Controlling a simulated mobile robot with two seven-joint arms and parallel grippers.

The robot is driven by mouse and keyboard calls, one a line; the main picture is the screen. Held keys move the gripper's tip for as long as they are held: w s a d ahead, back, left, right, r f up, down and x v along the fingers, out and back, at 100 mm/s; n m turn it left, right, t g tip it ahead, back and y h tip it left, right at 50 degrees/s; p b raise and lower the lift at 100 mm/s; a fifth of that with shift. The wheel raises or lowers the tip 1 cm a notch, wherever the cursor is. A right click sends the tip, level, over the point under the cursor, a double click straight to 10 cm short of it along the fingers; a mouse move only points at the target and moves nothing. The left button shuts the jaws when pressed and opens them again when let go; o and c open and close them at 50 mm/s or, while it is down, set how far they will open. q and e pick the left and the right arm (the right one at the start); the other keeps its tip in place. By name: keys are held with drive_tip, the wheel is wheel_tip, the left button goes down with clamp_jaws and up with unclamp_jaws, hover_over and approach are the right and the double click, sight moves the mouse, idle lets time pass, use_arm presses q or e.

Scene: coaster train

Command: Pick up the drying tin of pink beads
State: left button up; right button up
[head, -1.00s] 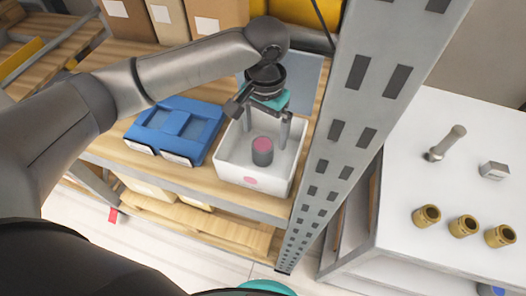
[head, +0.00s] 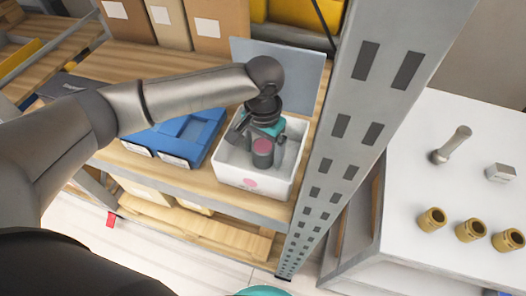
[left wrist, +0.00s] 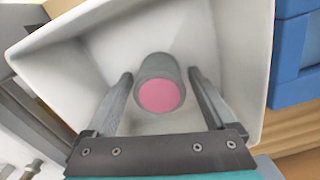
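The tin of pink beads (head: 262,152) is a small grey cylinder with a pink top. It stands inside a white bin (head: 229,176) that has a pink dot on its front, on the wooden shelf. My left gripper (head: 264,158) reaches down into the bin with its fingers on either side of the tin. In the left wrist view the tin (left wrist: 158,92) lies between the two spread fingers (left wrist: 160,88), with a gap on each side. The gripper is open. My right gripper is in neither view.
A blue case (head: 190,137) stands just left of the bin. A perforated grey upright (head: 340,150) rises close on the right. Cardboard boxes (head: 215,25) stand behind. A white table (head: 430,215) at the right carries several brass cups (head: 470,229) and a metal handle-like piece (head: 452,144).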

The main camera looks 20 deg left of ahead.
use_arm(q)
drive_tip(key=c, duration=1.3)
drive_tip(key=shift+c, duration=0.2)
drive_tip(key=shift+r, duration=0.1)
